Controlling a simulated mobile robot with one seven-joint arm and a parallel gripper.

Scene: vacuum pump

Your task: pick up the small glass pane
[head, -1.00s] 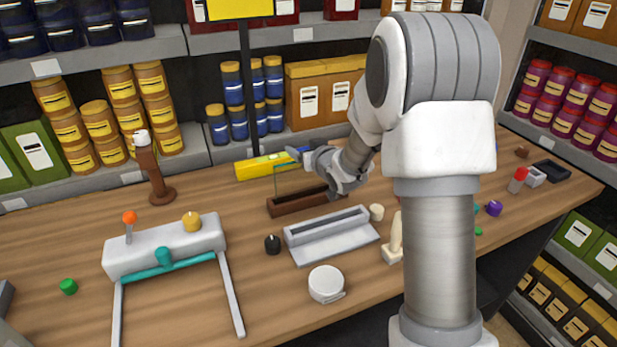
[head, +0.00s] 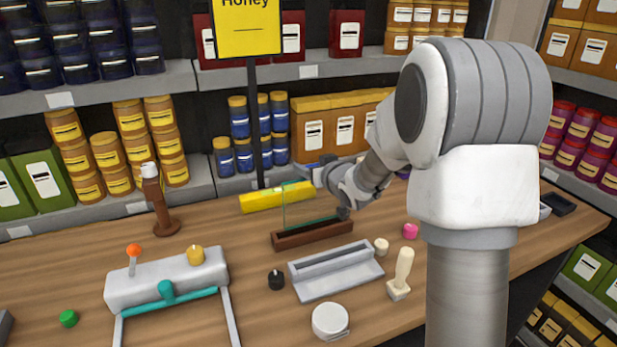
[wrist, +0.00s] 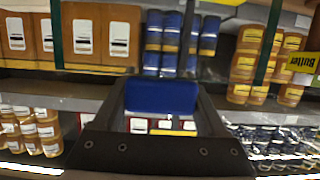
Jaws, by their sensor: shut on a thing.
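The small glass pane (head: 298,206) is a clear upright sheet with thin green edges, at the middle of the head view. It stands over a brown wooden slotted holder (head: 312,236). Its lower green edge shows just above the holder; I cannot tell whether it is fully clear of the slot. My gripper (head: 313,171) is at the pane's upper part and shut on it. In the wrist view, my gripper (wrist: 160,100) shows a blue pad, and green edge lines of the pane run up on both sides.
A grey slotted block (head: 335,268) stands in front of the holder, with a black knob (head: 276,280) to its left. A yellow bar (head: 276,197) and a sign post (head: 254,120) are behind. A cream stamp (head: 401,275) stands at right. Stocked shelves close off the back.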

